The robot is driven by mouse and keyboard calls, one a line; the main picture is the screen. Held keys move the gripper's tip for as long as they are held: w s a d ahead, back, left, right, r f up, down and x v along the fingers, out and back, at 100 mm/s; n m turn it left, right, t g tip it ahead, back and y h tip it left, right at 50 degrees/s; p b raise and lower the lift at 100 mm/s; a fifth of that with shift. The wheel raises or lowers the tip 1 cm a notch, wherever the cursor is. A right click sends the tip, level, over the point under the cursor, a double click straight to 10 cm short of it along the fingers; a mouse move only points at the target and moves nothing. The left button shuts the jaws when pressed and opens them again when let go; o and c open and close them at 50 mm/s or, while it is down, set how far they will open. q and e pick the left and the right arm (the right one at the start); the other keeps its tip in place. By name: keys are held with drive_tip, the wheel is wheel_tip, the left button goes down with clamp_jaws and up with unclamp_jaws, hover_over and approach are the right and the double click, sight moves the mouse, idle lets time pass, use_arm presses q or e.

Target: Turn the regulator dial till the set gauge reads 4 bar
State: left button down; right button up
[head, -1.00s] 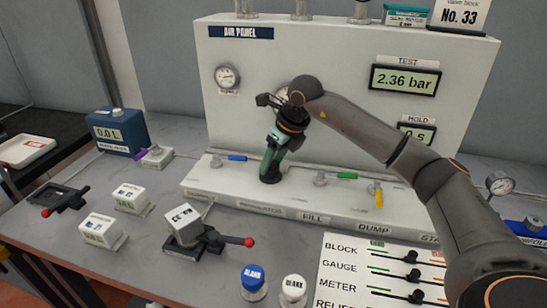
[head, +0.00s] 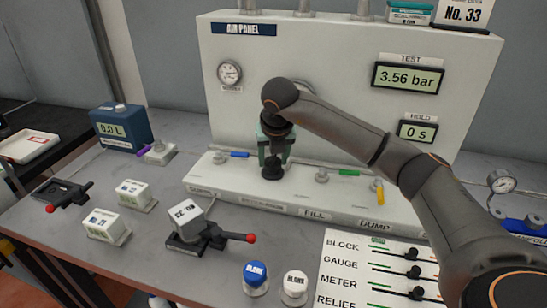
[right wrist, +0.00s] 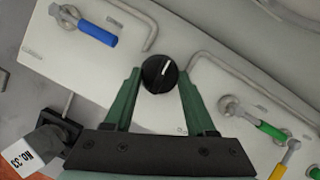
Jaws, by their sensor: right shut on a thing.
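The black regulator dial (head: 272,171) stands on the sloped front ledge of the air panel. In the right wrist view the dial (right wrist: 158,74) shows a white pointer line, tilted slightly right of straight up. My right gripper (head: 274,157) reaches down over it, its green fingers on either side, shut on it. A round gauge (head: 230,73) is on the panel's left; its needle is too small to read. A second gauge (head: 304,86) is mostly hidden behind my right arm. The TEST display (head: 407,78) reads 3.56 bar. My left gripper is not in view.
The HOLD display (head: 416,132) reads 0 s. A blue-handled valve (head: 238,155) is left of the dial; green (head: 348,172) and yellow (head: 380,193) handles are right. A red-tipped lever clamp (head: 215,236) and blue (head: 255,275) and white (head: 294,285) blanks stand in front.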

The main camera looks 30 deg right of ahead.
clamp_jaws()
drive_tip(key=o, duration=1.4)
unclamp_jaws()
drive_tip(key=shift+c, duration=0.2)
drive_tip(key=v, duration=1.2)
drive_tip(key=shift+r, duration=0.25)
drive_tip(key=shift+s, duration=0.1)
